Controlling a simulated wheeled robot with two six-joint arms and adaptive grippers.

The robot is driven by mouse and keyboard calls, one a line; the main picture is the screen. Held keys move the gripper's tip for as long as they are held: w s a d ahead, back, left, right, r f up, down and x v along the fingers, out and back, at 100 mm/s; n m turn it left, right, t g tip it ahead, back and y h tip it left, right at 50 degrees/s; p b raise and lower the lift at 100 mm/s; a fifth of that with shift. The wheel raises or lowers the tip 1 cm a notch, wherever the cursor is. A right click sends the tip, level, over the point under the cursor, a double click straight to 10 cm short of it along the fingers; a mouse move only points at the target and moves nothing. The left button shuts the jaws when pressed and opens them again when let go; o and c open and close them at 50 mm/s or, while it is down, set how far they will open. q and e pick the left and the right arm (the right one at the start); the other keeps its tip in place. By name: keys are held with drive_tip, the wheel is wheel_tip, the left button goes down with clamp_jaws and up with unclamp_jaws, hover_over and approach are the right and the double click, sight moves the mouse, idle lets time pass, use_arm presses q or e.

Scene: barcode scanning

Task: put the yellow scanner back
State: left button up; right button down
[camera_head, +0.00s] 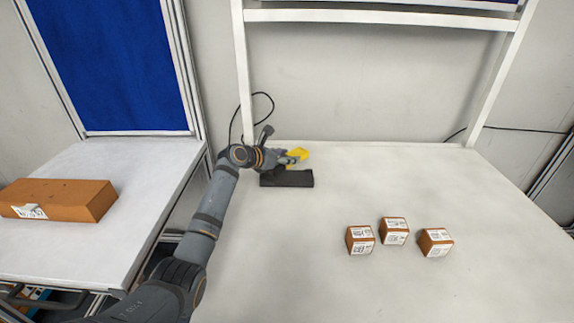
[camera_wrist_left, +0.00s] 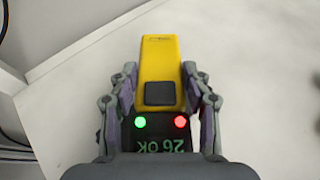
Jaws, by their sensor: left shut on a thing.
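The yellow scanner (camera_head: 299,154) is at the far left part of the white table, just above the black holder (camera_head: 295,179). My left gripper (camera_head: 284,157) is shut on it. In the left wrist view the yellow scanner (camera_wrist_left: 159,62) sits between the two fingers of my left gripper (camera_wrist_left: 158,95), with its dark button facing the camera. A black display reading "26 OK" (camera_wrist_left: 163,145), with a green and a red light, shows near it. I cannot tell whether the scanner touches the holder. My right gripper is not in view.
Several small brown boxes with labels, one in the middle (camera_head: 394,232), stand on the white table (camera_head: 300,270). A long brown box (camera_head: 65,200) lies on the side table (camera_head: 75,255) at left. A white frame (camera_head: 243,75) rises at the back. The table's front is clear.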

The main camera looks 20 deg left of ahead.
sight(287, 166)
use_arm(q)
drive_tip(key=shift+w+a+f, duration=0.1)
drive_tip(key=shift+w+f, duration=0.1)
drive_tip(key=shift+f, duration=1.55)
drive_tip(key=shift+f, duration=0.45)
drive_tip(key=o, duration=1.1)
drive_tip(key=shift+c, duration=0.2)
drive_tip(key=o, duration=0.3)
drive_tip(key=shift+s, duration=0.1)
